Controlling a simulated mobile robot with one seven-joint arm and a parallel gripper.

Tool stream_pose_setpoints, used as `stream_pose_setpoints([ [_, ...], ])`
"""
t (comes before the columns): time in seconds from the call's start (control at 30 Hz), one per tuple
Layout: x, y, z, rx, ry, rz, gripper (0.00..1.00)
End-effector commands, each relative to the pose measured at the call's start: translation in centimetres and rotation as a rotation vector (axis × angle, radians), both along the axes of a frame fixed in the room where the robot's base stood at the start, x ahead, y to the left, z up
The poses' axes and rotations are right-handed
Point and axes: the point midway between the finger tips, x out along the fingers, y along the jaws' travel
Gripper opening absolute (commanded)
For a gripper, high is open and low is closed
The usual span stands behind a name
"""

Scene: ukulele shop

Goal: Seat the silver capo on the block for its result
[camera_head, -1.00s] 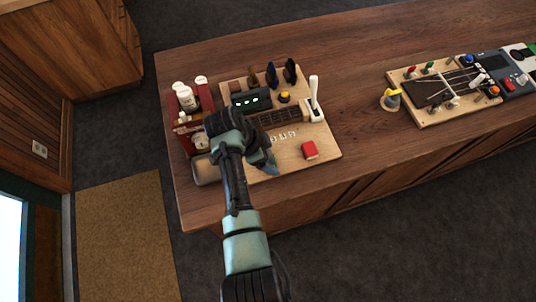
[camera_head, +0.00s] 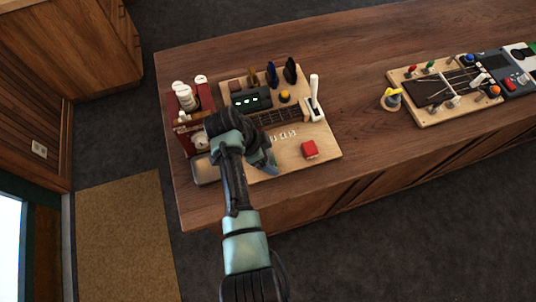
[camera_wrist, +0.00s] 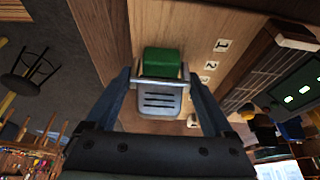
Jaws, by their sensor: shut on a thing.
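The silver capo (camera_wrist: 160,101), a rounded metal body with dark slots and a cross bar, is between the two fingers of my gripper (camera_wrist: 160,78) in the wrist view. The gripper is shut on it. A green block-shaped piece (camera_wrist: 162,62) sits just beyond the cross bar; I cannot tell whether it is part of the capo or separate. In the head view my gripper (camera_head: 266,162) is low over the front left of the wooden board (camera_head: 290,158), and my arm hides the capo. I cannot tell whether the capo rests on anything.
White numbered tiles (camera_wrist: 222,45) lie beside the capo. A red rack (camera_head: 206,97) with white bottles stands left. The mid-counter is mostly clear.

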Motion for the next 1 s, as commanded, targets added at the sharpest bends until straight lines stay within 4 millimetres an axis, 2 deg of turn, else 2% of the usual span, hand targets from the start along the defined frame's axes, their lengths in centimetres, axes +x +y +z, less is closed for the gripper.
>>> stream_pose_setpoints([
  [0.37, 0.0, 0.0, -0.9, 0.0, -0.001, 0.0, 0.23],
  [0.4, 0.0, 0.0, -0.9, 0.0, -0.001, 0.0, 0.89],
  [0.47, 0.0, 0.0, -0.8, 0.0, -0.001, 0.0, 0.99],
  [0.77, 0.0, 0.0, -0.7, 0.0, 0.0, 0.0, 0.99],
  [1.0, -0.1, 0.4, 0.6, 0.0, -0.001, 0.0, 0.99],
])
